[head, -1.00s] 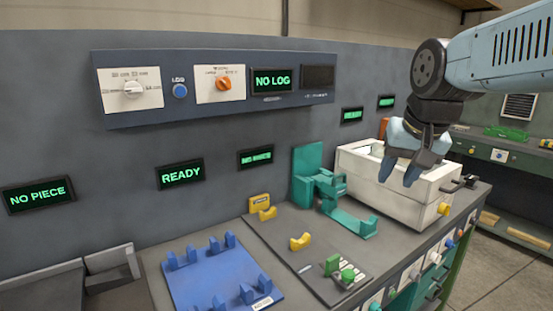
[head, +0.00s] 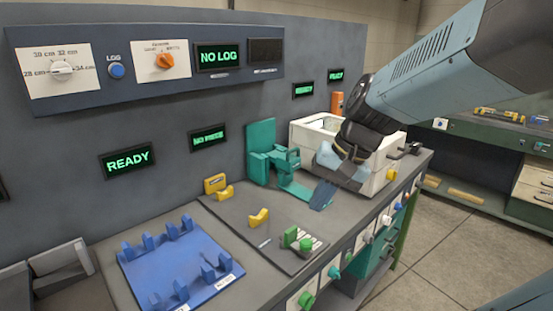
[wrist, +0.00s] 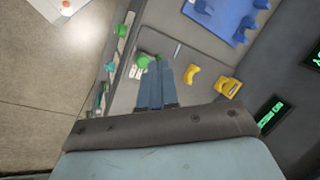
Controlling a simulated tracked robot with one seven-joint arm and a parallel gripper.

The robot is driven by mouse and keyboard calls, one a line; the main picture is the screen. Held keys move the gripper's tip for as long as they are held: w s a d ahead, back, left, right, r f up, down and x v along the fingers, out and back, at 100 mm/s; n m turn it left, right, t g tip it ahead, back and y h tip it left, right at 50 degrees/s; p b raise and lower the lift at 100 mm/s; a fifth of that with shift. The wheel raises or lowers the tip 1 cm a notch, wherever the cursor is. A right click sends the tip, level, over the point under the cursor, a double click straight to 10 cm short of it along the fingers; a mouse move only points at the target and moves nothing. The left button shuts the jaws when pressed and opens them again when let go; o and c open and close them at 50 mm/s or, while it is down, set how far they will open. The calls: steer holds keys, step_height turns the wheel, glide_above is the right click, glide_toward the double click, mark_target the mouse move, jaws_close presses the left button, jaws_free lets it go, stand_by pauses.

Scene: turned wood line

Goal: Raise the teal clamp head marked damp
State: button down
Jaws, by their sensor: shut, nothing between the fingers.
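The teal clamp (head: 261,152) stands on the bench against the back wall, with a tall block, a head part (head: 285,158) jutting from it and a low arm (head: 297,191) reaching right. I cannot read a damp mark on it. My gripper (head: 321,196) points down just right of the low arm, in front of the white box, with its fingers together and empty. In the wrist view my shut fingers (wrist: 156,72) point over the grey plate beside a green knob (wrist: 144,61). The clamp does not show there.
A white open box (head: 392,178) stands behind my gripper. Yellow rests (head: 259,217) and a green knob (head: 303,243) sit on the grey plate, with a blue rack (head: 180,262) to the left. Displays and dials line the wall; knobs stick out along the bench front.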

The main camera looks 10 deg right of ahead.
steer(key=w+a+f+m+t+y, duration=0.1)
steer(key=w+a+f+m+y, duration=0.1)
steer(key=w+m+y, duration=0.45)
steer(key=w+a+f+m+t+y, duration=0.15)
steer(key=w+m+y, duration=0.25)
steer(key=w, duration=0.6)
steer(key=w+d+f+m+t+h, duration=0.1)
steer(key=w+d+f+m+t, duration=0.1)
steer(key=w+d+m+t, duration=0.2)
steer(key=w+d+f+m+t+h, duration=0.1)
steer(key=w+d+f+m+t, duration=0.2)
steer(key=w+d+m+t, duration=0.1)
steer(key=w+d+f+m+t+h, duration=0.1)
steer(key=w+d+f+m+t, duration=0.2)
steer(key=w+d+m+t, duration=0.2)
steer(key=shift+w+d+f+m+h, duration=0.1)
steer(key=shift+d+f+m+h, duration=0.1)
steer(key=shift+d+m, duration=0.4)
steer(key=shift+w+d+f+m+h, duration=0.1)
steer(key=shift+d+m+h, duration=0.05)
steer(key=shift+d+m, duration=0.4)
glide_toward(283, 156)
steer(key=w+r, duration=0.2)
steer(key=r, duration=0.1)
steer(key=shift+w+a, duration=0.15)
